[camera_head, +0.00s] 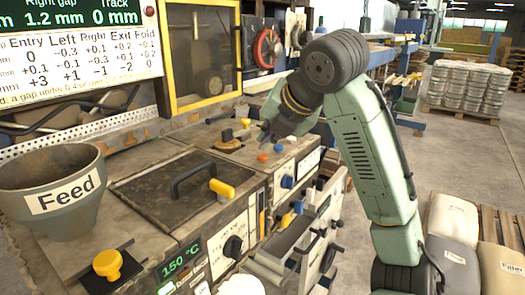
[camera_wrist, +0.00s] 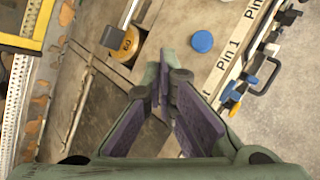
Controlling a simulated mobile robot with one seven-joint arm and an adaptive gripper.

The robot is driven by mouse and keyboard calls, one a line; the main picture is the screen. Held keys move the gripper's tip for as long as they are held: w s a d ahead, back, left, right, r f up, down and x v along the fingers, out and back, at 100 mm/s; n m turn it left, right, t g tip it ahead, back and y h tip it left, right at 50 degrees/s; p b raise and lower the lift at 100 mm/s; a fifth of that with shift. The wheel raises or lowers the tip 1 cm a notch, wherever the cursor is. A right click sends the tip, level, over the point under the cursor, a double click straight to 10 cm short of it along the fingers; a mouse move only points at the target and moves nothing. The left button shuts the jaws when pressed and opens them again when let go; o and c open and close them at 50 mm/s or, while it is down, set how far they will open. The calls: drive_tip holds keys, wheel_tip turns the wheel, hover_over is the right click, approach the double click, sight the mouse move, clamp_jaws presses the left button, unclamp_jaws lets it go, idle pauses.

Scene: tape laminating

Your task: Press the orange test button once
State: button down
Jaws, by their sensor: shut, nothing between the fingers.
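A small orange button (camera_head: 262,157) sits on the worn top panel of the machine, just left of and nearer than a blue button (camera_head: 278,148). My gripper (camera_head: 266,135) is above the panel, a little behind and above the orange button in the head view, apart from it. In the wrist view my gripper (camera_wrist: 167,62) has its fingers together with nothing held. The blue button also shows there (camera_wrist: 202,41), right of the fingertips. The orange button does not show in the wrist view; the fingers may hide it.
A yellow round piece (camera_wrist: 125,43) lies left of the fingertips. A hatch with a black handle (camera_head: 195,178) and yellow latch (camera_head: 221,188), a feed hopper (camera_head: 58,200) and a yellow knob (camera_head: 107,264) stand nearer. A yellow-framed window (camera_head: 200,55) rises behind.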

wheel_tip(320, 180, up, 5)
drive_tip(key=p, duration=0.4)
drive_tip(key=shift+p, duration=0.3)
drive_tip(key=shift+f, duration=0.1)
idle(0.5)
